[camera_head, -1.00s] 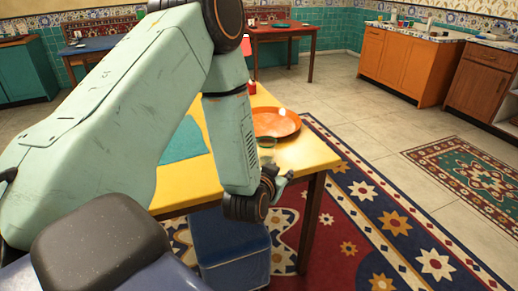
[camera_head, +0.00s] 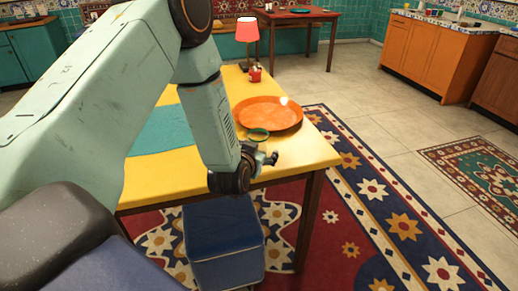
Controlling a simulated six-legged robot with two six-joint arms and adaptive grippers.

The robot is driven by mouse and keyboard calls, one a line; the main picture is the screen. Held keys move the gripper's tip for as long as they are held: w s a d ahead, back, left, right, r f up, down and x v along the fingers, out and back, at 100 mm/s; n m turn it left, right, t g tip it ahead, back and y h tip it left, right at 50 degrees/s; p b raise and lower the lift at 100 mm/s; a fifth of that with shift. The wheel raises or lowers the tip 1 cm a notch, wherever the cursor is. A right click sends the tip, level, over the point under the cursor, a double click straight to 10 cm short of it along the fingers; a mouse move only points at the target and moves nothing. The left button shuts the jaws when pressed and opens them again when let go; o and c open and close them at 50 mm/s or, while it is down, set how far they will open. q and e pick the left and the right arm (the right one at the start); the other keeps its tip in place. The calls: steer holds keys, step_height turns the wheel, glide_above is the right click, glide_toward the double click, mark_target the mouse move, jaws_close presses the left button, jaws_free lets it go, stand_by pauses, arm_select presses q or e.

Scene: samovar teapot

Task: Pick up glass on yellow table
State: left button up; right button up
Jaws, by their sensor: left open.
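The yellow table (camera_head: 295,155) stands in front of me. A small green-rimmed round thing (camera_head: 258,134), which looks like the glass, is on it at the near edge of the orange plate; its lower part is hard to make out behind my gripper. My left gripper (camera_head: 268,158) is open and empty, just on the near side of the green-rimmed thing, by the table's front right part. I cannot tell whether they touch. My right gripper is out of view.
The orange plate (camera_head: 275,112) lies behind the gripper. A teal cloth (camera_head: 165,132) covers the table's middle left. A red cup (camera_head: 254,73) and a red-shaded lamp (camera_head: 247,32) stand at the back. A blue stool (camera_head: 222,235) is below the front edge.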

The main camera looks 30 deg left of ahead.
arm_select(q)
steer(key=w+a+f, duration=0.1)
steer(key=w+f, duration=0.1)
steer(key=w, duration=0.1)
steer(key=shift+a+f, duration=0.25)
steer(key=shift+a, duration=0.15)
steer(key=shift+s+d+r, duration=0.35)
steer(key=shift+s+r, duration=0.05)
steer(key=shift+r, duration=0.1)
steer(key=shift+c, duration=1.2)
steer(key=shift+w+a+f, duration=0.25)
steer(key=shift+a+f, duration=0.05)
steer(key=shift+f, duration=0.05)
steer(key=c, duration=0.3)
steer(key=shift+s+d+r, duration=0.15)
steer(key=shift+d+r, duration=0.05)
steer(key=shift+r, duration=0.05)
steer(key=c, duration=0.5)
steer(key=shift+a+f, duration=0.15)
steer(key=shift+c, duration=1.4)
